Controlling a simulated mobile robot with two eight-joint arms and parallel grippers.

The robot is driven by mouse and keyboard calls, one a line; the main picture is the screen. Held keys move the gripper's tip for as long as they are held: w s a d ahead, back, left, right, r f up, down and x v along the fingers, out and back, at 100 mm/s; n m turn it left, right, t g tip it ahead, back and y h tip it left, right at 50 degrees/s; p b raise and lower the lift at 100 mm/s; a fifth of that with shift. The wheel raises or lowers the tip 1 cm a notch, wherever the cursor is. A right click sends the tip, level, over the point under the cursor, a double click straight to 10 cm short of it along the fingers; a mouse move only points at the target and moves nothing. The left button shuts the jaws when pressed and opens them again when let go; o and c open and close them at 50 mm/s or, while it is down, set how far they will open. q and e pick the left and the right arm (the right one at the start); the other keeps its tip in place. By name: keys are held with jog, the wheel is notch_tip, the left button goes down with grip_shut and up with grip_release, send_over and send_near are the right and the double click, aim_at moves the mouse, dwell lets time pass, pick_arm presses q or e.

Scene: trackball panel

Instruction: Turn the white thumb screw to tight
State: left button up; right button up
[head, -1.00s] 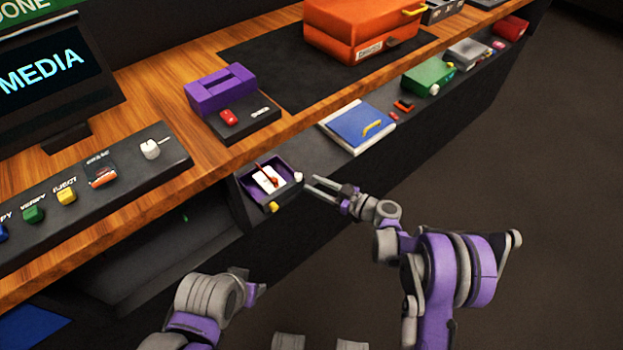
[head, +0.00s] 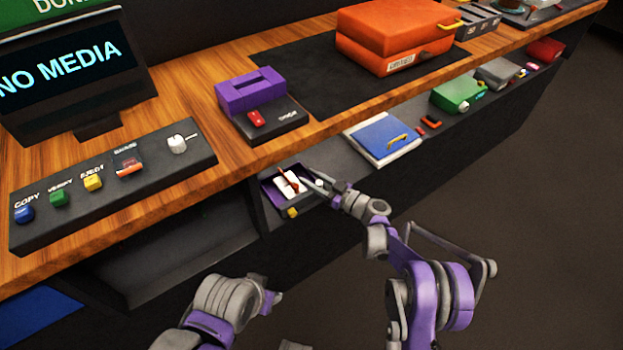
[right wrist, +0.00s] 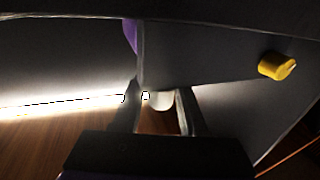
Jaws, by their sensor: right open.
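The white thumb screw (head: 319,183) is a small round knob at the right side of a purple-lined tray (head: 268,196) on the lower shelf. My right gripper (head: 328,189) is at this knob with its fingers open. In the right wrist view the white screw (right wrist: 162,100) shows between the fingers of the right gripper (right wrist: 160,106), partly hidden by them. I cannot tell whether the fingers touch it. My left arm shows at the bottom of the head view, but its fingers are not visible.
A yellow knob (head: 292,212) sticks out of the tray's front; it also shows in the right wrist view (right wrist: 277,65). A white card with a red piece (head: 289,181) lies in the tray. The counter edge overhangs the shelf.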

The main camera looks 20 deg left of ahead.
grip_shut()
dwell(0.5)
jog(key=m+t, duration=0.1)
jog(key=m+t+h+p, duration=0.1)
jog(key=t, duration=0.1)
jog(key=m+t+h, duration=0.1)
jog(key=shift+w+d+r+t+p, duration=0.1)
jog(key=shift+w+r+t+p, duration=0.05)
jog(key=shift+w+t+p, duration=0.2)
jog(key=m+t+h+p, duration=0.1)
jog(key=p, duration=0.2)
jog(key=m+t+h+p, duration=0.2)
jog(key=p, duration=0.1)
jog(key=m+t+h+p, duration=0.1)
jog(key=h+p, duration=0.1)
jog(key=shift+w+d+t+p, duration=0.25)
jog(key=shift+w+d+p, duration=0.15)
jog(key=shift+m+h+p, duration=0.4)
jog(key=shift+m+p, duration=0.1)
jog(key=shift+p, duration=0.25)
jog(key=shift+d, duration=0.1)
grip_release()
